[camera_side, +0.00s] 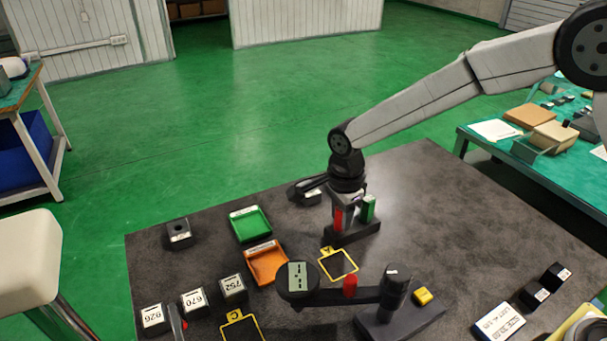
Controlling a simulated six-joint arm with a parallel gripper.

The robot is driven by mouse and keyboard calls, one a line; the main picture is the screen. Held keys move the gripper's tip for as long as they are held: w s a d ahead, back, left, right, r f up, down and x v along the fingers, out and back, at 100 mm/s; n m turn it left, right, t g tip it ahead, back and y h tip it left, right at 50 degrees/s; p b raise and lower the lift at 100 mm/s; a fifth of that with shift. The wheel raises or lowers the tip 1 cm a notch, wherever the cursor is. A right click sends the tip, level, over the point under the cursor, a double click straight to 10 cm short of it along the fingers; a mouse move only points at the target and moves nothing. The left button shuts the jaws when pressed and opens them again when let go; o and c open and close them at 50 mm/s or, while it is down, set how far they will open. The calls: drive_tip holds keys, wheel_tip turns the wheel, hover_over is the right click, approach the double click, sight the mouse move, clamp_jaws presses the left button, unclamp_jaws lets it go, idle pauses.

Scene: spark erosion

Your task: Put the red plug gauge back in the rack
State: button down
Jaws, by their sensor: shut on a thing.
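My gripper (346,203) points down over the dark rack (352,234) near the middle of the table. It is shut on the red plug gauge (338,219), which stands upright at the rack's left part. The gauge's lower end meets the rack in the picture, but I cannot tell how deep it sits. A green plug gauge (368,208) stands upright in the rack just right of my gripper. The fingers hide part of the red gauge.
In front stands a dark measuring device (395,290) with a round display (297,279) and a red part (350,286). Green (250,223) and orange (266,263) trays lie left. Numbered black blocks (193,301) stand front left. Free table lies right of the rack.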

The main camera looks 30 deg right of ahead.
drive_tip(key=shift+f, duration=0.1)
idle(0.3)
drive_tip(key=shift+c, duration=1.4)
unclamp_jaws()
drive_tip(key=shift+r, duration=3.95)
drive_tip(key=s+d+f+n+t, duration=0.1)
drive_tip(key=s+d+n, duration=0.4)
drive_tip(key=s+d+f+n, duration=0.2)
drive_tip(key=s+d+n, duration=0.3)
drive_tip(key=n, duration=0.1)
drive_tip(key=s+d+f+n+t, duration=0.1)
drive_tip(key=s+d+f+n, duration=0.1)
drive_tip(key=s+d+n, duration=0.3)
drive_tip(key=shift+s+d+n+t, duration=0.15)
drive_tip(key=shift+d+n+t, duration=0.2)
drive_tip(key=shift+n, duration=0.15)
drive_tip(key=shift+s+d+f+n, duration=0.25)
drive_tip(key=shift+s+n, duration=0.25)
drive_tip(key=shift+s, duration=0.05)
